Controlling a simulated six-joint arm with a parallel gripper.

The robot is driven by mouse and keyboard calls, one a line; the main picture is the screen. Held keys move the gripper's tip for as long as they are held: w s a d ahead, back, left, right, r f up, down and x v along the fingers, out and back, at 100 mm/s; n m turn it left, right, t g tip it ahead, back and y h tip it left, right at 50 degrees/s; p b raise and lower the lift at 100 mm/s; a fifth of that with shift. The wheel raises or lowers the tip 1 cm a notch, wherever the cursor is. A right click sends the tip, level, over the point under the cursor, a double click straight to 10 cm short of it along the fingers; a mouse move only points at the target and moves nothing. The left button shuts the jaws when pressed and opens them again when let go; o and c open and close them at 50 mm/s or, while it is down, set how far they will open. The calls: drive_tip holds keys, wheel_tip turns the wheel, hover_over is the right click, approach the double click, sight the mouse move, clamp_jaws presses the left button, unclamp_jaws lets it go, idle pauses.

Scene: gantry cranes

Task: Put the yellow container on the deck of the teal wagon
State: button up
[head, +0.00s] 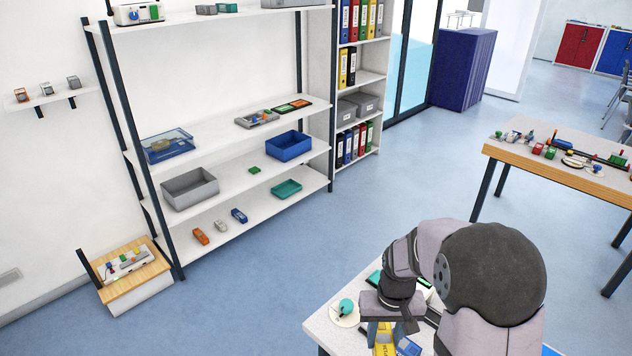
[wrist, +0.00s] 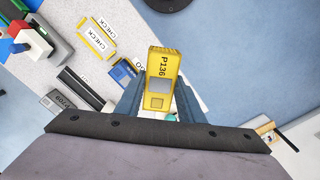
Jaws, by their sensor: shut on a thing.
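A yellow container (wrist: 160,72) marked P136 is held between the blue fingers of my gripper (wrist: 160,92), which is shut on it in the wrist view. Its far end sticks out past the fingertips, against the table's edge and the blue floor. In the head view my gripper (head: 384,334) is low over the near table, with yellow showing at the fingers. A teal piece (head: 375,278) shows behind my arm in the head view, partly hidden. I cannot tell whether it is the teal wagon, and no wagon deck is clearly seen.
The near white table (head: 322,325) holds a round plate with a teal knob (head: 346,306). In the wrist view, yellow CHECK cards (wrist: 97,38), a blue piece (wrist: 122,72), a dark rail (wrist: 82,88) and a grey P709 piece (wrist: 56,103) lie close left of the container.

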drive_tip(key=shift+a, duration=0.3)
drive_tip(key=shift+d, duration=0.3)
drive_tip(key=s+d+f+m, duration=0.1)
drive_tip(key=d+f+m, duration=0.2)
drive_tip(key=d, duration=0.5)
drive_tip(key=s+d+f+m, duration=0.1)
drive_tip(key=d+f+m, duration=0.2)
drive_tip(key=d, duration=0.6)
drive_tip(key=shift+s+d+f+m, duration=0.3)
drive_tip(key=shift+f+m, duration=0.05)
drive_tip(key=shift+m, duration=1.05)
drive_tip(key=shift+f, duration=0.15)
